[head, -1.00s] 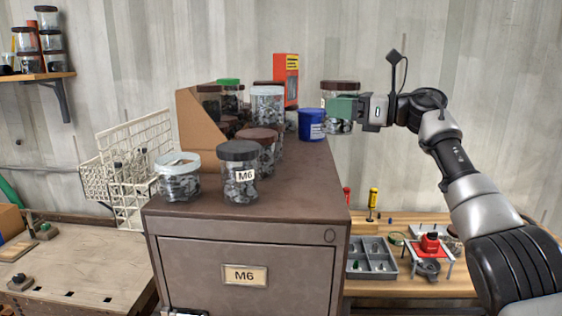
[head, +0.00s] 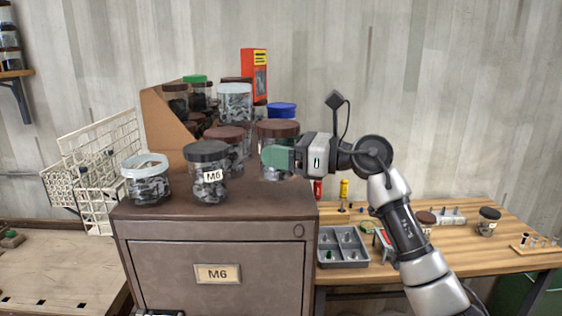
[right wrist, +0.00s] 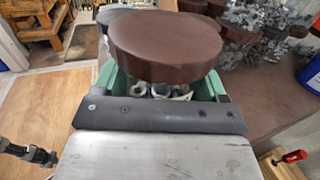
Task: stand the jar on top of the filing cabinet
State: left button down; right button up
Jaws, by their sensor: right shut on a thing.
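A clear jar with a brown lid (head: 278,129) and grey metal pieces inside is upright in my right gripper (head: 278,160). The green fingers are shut around its body, and its lid (right wrist: 165,48) fills the middle of the right wrist view. The jar is over the right part of the top of the brown filing cabinet (head: 255,204). The gripper hides most of its lower part, so I cannot tell whether its base touches the cabinet. My left gripper is not in view.
A black-lidded M6 jar (head: 209,177), a pale-lidded jar (head: 147,183) and another brown-lidded jar (head: 226,137) stand on the cabinet to the left. More jars, a blue-lidded tub (head: 282,109) and a red box (head: 254,76) are behind. The front right of the top is clear.

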notch_tip(320, 180, down, 2)
jog(key=shift+w+f+p, duration=0.1)
jog(key=shift+f+p, duration=0.05)
jog(key=shift+p, duration=0.45)
jog(key=shift+f, duration=0.5)
jog(key=shift+f, duration=0.1)
jog(key=o, duration=0.7)
jog(key=shift+f, duration=0.15)
jog(key=o, duration=0.4)
